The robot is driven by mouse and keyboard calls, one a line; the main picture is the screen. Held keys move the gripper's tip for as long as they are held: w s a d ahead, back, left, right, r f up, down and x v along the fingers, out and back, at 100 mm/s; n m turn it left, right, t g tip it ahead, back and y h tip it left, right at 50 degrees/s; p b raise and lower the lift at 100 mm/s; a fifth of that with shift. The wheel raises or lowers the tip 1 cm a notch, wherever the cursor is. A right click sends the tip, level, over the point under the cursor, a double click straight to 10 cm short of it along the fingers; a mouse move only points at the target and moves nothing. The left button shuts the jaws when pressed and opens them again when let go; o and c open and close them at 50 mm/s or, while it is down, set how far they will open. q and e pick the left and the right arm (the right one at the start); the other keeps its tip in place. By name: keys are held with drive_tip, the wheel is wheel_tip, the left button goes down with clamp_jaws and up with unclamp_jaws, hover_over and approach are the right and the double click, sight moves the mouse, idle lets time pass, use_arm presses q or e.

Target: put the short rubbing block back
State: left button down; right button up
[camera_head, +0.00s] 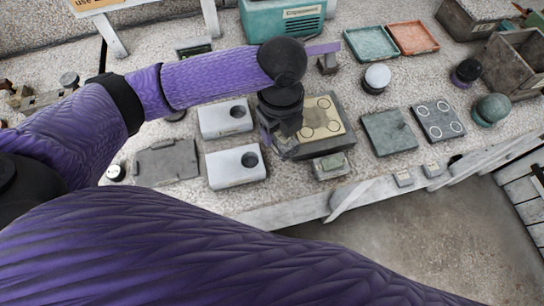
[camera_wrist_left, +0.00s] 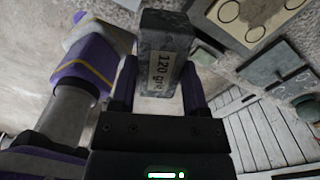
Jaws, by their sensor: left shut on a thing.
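My left gripper (camera_wrist_left: 160,88) is shut on a grey rubbing block (camera_wrist_left: 166,50) with a pale label reading "120 gr…" in the left wrist view. The block stands lengthwise between the two fingers. In the head view the left gripper (camera_head: 280,140) points down at the left side of a box topped by a cream board with circles (camera_head: 312,118), which also shows in the wrist view (camera_wrist_left: 255,12). The held block is mostly hidden there by my wrist. My right gripper is not in view.
A small labelled block (camera_head: 331,166) stands near the table's front edge. Two white blocks with dark round hollows (camera_head: 213,122) (camera_head: 225,172) lie to the left, near a grey slab (camera_head: 165,164).

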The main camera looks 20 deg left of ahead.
use_arm(q)
wheel_tip(320, 180, down, 7)
drive_tip(key=b, duration=0.1)
drive_tip(key=shift+w+b, duration=0.15)
drive_tip(key=shift+b, duration=0.15)
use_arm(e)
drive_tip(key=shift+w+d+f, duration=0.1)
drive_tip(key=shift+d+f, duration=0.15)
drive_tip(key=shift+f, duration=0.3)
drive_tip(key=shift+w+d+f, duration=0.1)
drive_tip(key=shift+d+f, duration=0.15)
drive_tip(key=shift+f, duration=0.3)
use_arm(q)
drive_tip(key=shift+d+f, duration=0.1)
drive_tip(key=shift+f, duration=0.1)
drive_tip(key=shift+f, duration=0.5)
drive_tip(key=shift+c, duration=0.5)
unclamp_jaws()
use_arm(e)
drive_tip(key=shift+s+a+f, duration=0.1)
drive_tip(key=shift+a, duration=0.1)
use_arm(q)
wheel_tip(320, 180, up, 13)
drive_tip(key=p, duration=0.3)
drive_tip(key=shift+r+p, duration=0.1)
drive_tip(key=shift+p, duration=0.2)
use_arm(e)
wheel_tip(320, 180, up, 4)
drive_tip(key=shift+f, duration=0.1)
